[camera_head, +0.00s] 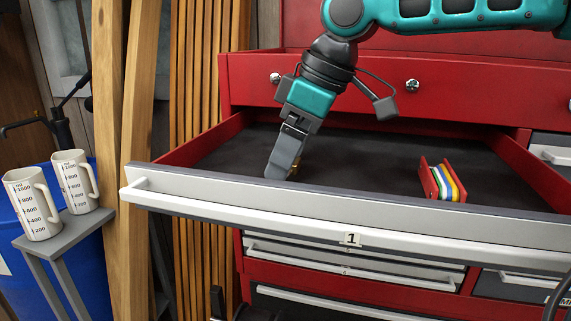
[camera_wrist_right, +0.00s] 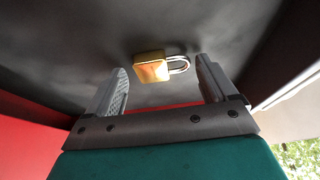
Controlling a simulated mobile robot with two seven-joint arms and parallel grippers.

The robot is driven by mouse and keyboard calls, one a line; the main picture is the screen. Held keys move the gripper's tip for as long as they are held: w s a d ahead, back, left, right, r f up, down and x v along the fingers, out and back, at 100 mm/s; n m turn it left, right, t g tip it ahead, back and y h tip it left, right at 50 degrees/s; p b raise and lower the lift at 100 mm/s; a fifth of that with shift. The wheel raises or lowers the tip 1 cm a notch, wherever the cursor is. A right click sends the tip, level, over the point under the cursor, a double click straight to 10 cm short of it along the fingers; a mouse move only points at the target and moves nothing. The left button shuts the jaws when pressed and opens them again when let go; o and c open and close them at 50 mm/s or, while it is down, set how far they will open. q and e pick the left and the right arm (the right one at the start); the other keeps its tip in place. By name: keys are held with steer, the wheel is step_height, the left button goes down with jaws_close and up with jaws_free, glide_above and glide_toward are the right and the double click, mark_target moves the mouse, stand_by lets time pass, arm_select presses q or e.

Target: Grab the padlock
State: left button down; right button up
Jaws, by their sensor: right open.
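The padlock (camera_wrist_right: 152,68) has a brass body and a silver shackle. It lies on the dark drawer floor, between and just beyond the fingertips in the right wrist view. In the head view only a small brass bit of it (camera_head: 294,170) shows beside my gripper; the rest is hidden. My right gripper (camera_wrist_right: 162,80) is open with nothing between its fingers. In the head view it (camera_head: 280,172) points down into the drawer near the front wall. My left gripper is in neither view.
The open red drawer (camera_head: 190,150) has a raised grey front wall with a handle (camera_head: 350,225). A red holder with coloured plates (camera_head: 442,182) stands in its right part. Two measuring jugs (camera_head: 32,205) stand on a grey stand at left. The drawer's middle floor is clear.

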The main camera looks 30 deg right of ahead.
steer(key=shift+c, duration=0.3)
steer(key=c, duration=1)
steer(key=shift+r, duration=0.15)
